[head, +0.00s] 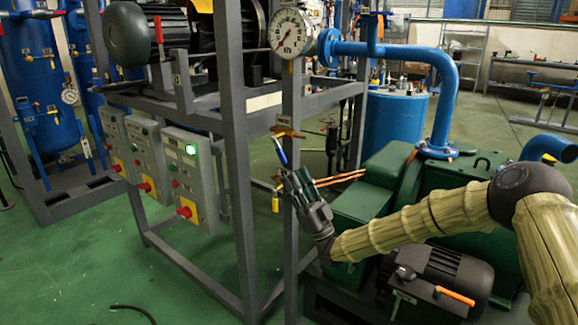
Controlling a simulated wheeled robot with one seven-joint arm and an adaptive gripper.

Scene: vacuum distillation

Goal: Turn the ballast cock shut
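I cannot tell for certain which fitting is the ballast cock. A small cock with a blue lever (280,151) sits on the grey upright post, below an orange-brown fitting (287,133). The lever slants down to the right. My gripper (293,177) is just below the lever's lower end, pointing up along the post. I cannot tell whether it touches the lever. Its fingers are small and dark here, and their gap is not clear. A yellow tag or padlock (275,202) hangs left of my gripper.
A pressure gauge (290,33) sits above on the grey frame (238,150). Grey control boxes (190,178) with red knobs are at left. Copper-coloured pipes (340,179) run right of my gripper. A green pump housing (365,205) and a motor (445,275) stand close under my arm.

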